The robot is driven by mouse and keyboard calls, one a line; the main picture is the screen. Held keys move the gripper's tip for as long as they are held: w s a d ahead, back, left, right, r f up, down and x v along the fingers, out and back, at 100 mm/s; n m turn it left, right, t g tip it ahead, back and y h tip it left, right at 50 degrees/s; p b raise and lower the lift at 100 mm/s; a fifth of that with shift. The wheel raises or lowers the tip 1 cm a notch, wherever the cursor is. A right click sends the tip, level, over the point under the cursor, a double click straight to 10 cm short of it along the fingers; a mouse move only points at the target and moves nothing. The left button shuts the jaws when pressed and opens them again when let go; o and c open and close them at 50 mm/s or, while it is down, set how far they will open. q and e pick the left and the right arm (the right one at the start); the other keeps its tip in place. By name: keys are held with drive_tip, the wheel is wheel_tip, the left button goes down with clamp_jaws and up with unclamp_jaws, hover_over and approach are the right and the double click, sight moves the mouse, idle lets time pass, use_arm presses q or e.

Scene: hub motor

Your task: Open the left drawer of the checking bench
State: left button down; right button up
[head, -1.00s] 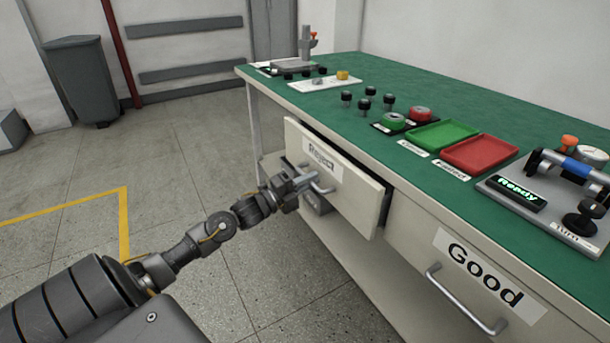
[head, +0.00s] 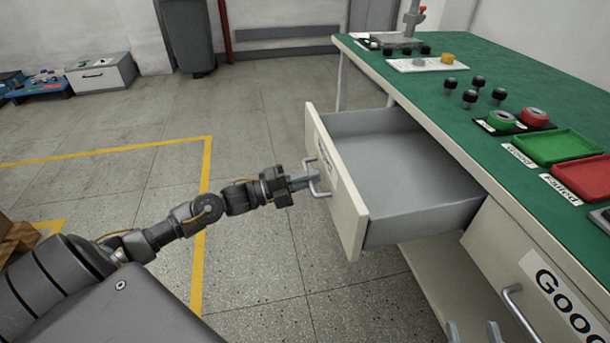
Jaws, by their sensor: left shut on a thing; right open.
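The checking bench (head: 440,95) has a green top and pale sides. Its left drawer (head: 345,190), with a label on its front seen at a steep angle, is pulled well out, and its grey inside looks empty. My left gripper (head: 311,180) is shut on the bar handle (head: 322,177) of this drawer. The two fingertips of my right gripper (head: 473,333) show apart at the bottom edge, in front of the bench and left of the Good drawer's handle. The rest of my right gripper is out of view. The Good drawer (head: 535,275) is shut.
On the bench top are a green tray (head: 560,146), a red tray (head: 588,178), green and red buttons (head: 517,119), several black knobs (head: 473,88) and a white plate (head: 425,64). A grey bin (head: 187,40) stands by the wall. The floor left of the drawer is clear.

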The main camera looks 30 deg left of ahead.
use_arm(q)
drive_tip(key=shift+s, duration=0.15)
use_arm(e)
drive_tip(key=shift+a, duration=0.1)
use_arm(q)
drive_tip(key=c, duration=1.5)
unclamp_jaws()
drive_tip(key=shift+a, duration=0.1)
drive_tip(key=shift+c, duration=0.2)
drive_tip(key=v, duration=1.1)
drive_tip(key=shift+p, duration=0.45)
use_arm(e)
drive_tip(key=f+h, duration=0.1)
drive_tip(key=w+d+f+g, duration=0.1)
drive_tip(key=f, duration=0.1)
drive_tip(key=shift+d+m+h, duration=0.2)
drive_tip(key=shift+m+h, duration=0.1)
drive_tip(key=shift+h, duration=0.1)
